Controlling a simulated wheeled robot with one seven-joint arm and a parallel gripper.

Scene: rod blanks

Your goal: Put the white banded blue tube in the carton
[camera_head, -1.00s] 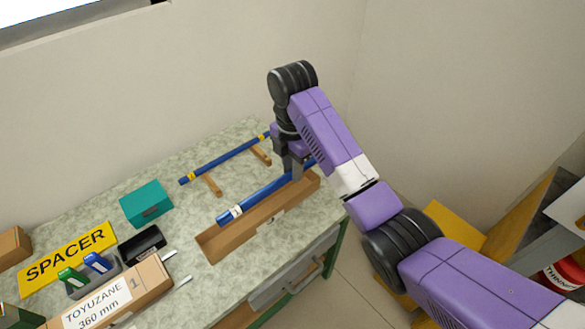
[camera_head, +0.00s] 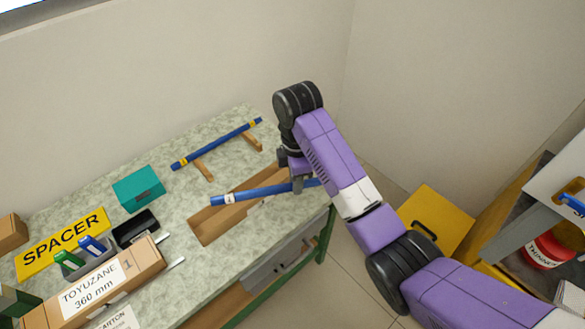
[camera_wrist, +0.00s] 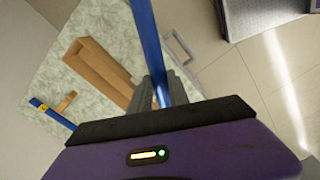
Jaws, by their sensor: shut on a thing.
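The blue tube with a white band (camera_head: 252,192) is held in my gripper (camera_head: 298,183), which is shut on it toward its right part. Its white-banded end points left, over the open brown carton (camera_head: 204,232) on the bench. The tube lies at an angle to the carton's length, and its right part is beyond the carton. In the wrist view the tube (camera_wrist: 147,37) runs up from between the fingers (camera_wrist: 162,92), and the carton (camera_wrist: 92,67) is off to its left, apart from the gripper.
A yellow-banded blue tube (camera_head: 215,145) rests on wooden supports (camera_head: 203,169) behind the carton. A teal box (camera_head: 138,187), a black tray (camera_head: 136,228), a SPACER sign (camera_head: 62,245) and a labelled TOYUZANE box (camera_head: 105,290) stand to the left. A yellow case (camera_head: 437,225) is on the right.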

